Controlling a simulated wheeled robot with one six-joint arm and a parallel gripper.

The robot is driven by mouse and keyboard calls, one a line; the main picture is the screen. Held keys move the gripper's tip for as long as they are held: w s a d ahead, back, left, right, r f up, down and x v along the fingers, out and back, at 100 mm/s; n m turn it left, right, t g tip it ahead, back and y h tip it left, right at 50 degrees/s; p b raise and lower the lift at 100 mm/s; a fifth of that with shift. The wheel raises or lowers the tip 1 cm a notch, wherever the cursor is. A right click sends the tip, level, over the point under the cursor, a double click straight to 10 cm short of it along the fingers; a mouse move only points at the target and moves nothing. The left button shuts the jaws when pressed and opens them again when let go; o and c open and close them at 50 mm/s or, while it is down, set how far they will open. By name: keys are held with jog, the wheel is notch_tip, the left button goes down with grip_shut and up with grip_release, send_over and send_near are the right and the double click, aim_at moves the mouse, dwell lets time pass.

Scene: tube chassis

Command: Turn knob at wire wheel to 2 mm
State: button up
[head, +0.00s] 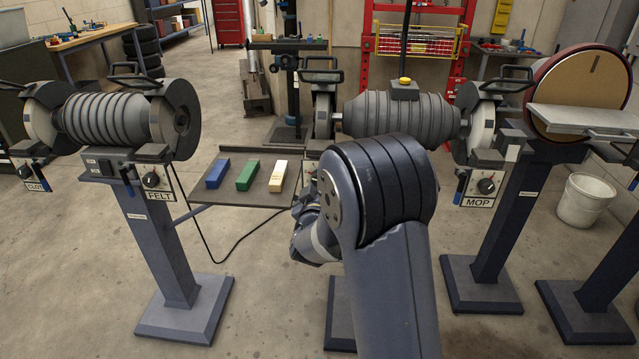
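The middle grinder (395,115) has a ribbed grey body and stands behind my arm. Its left wheel end (323,112) shows, but no wire wheel label is readable there. A sliver of control panel (311,168) below that end shows beside my arm; its knob and scale are hidden. The grinder's right end carries a knob (486,186) above a MOP label. My gripper (306,200) is just in front of this left panel area, mostly hidden by my own arm and wrist. Its fingers cannot be made out, nor can contact with a knob.
The left grinder (105,118) has another knob (151,181) by a FELT label. A shelf (225,190) with blue, green and cream bars lies left of my wrist. A disc sander (580,90) and white bucket (584,200) are at right.

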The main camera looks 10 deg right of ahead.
dwell(0.4)
jog(key=o, duration=1)
jog(key=shift+c, duration=0.2)
jog(key=shift+s, duration=0.1)
jog(key=v, duration=1)
jog(key=shift+s+a, duration=0.15)
jog(key=shift+s, duration=0.2)
